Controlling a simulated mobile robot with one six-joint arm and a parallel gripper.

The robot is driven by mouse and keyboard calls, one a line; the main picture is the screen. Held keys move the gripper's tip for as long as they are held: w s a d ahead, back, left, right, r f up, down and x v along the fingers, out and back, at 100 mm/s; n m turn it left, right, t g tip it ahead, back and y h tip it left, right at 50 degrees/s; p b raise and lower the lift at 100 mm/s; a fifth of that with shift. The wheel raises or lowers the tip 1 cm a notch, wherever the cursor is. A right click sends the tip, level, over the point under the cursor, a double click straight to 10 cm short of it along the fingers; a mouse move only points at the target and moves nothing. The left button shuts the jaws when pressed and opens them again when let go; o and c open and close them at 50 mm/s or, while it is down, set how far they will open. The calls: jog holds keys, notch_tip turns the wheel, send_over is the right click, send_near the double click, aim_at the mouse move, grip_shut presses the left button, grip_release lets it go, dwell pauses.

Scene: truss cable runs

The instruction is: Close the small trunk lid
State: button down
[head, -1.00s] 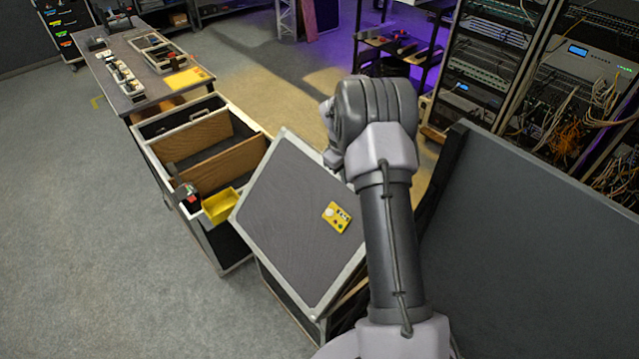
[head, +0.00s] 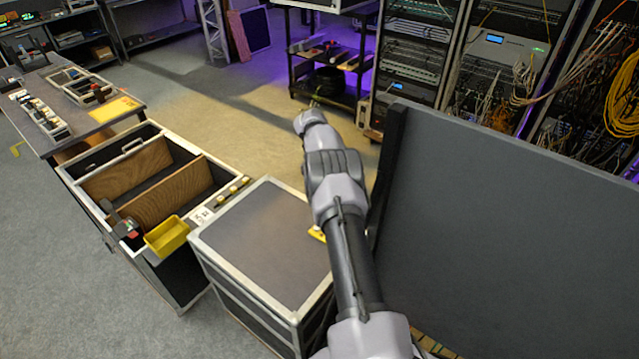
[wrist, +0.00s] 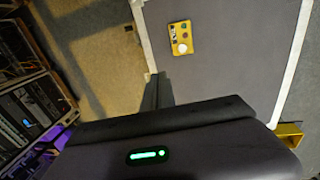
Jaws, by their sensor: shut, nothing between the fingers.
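The small trunk's lid (head: 265,240) is a grey panel with a pale metal rim. In the head view it lies about level on the trunk body (head: 240,303), with no clear gap along the visible near edges. Its far right part is hidden behind my arm. A yellow plate (head: 317,234) on the lid is partly covered by my arm. In the wrist view the lid (wrist: 225,65) and the yellow plate (wrist: 181,38) fill the upper right. My gripper (wrist: 157,90) shows dark, shut and empty there, beside the lid's edge; I cannot tell whether it touches.
An open case with wooden dividers (head: 155,208) and a yellow bin (head: 167,236) stands left of the trunk. A large dark upright panel (head: 500,220) stands right of my arm. Cabled racks (head: 480,70) are behind it. Floor beyond the trunk is open.

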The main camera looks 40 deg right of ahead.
jog(key=shift+r, duration=0.1)
jog(key=a+r+p, duration=0.2)
jog(key=a+r, duration=0.1)
jog(key=r, duration=1.4)
jog(key=shift+s+p, duration=0.3)
